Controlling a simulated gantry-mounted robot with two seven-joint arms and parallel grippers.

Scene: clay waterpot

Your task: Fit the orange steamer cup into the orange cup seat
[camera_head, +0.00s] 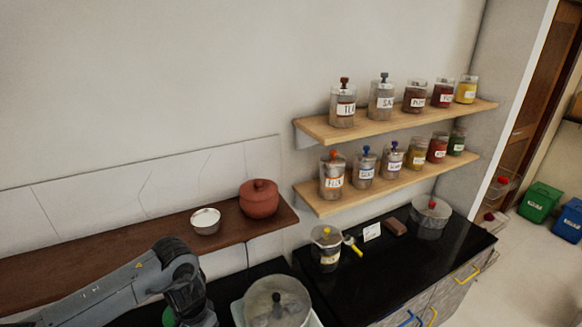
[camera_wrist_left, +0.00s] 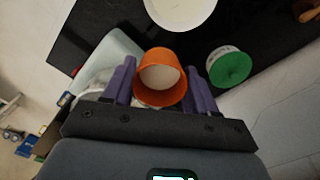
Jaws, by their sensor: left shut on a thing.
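The orange steamer cup (camera_wrist_left: 160,96) is between the two purple fingers of my left gripper (camera_wrist_left: 159,68) in the left wrist view. The fingers are shut on its sides, and its open mouth shows a pale inside. In the head view my left arm reaches in from the lower left, and its gripper and the cup are hidden or cut off at the bottom edge. I cannot make out the orange cup seat in either view. My right gripper is not in view.
A green-lidded container (camera_wrist_left: 230,67) and a white round vessel (camera_wrist_left: 181,10) are near the cup. A large lidded pot (camera_head: 275,302) stands at the bottom. A clay pot (camera_head: 259,199) and white bowl (camera_head: 206,222) sit on the wooden ledge. Two shelves hold several jars.

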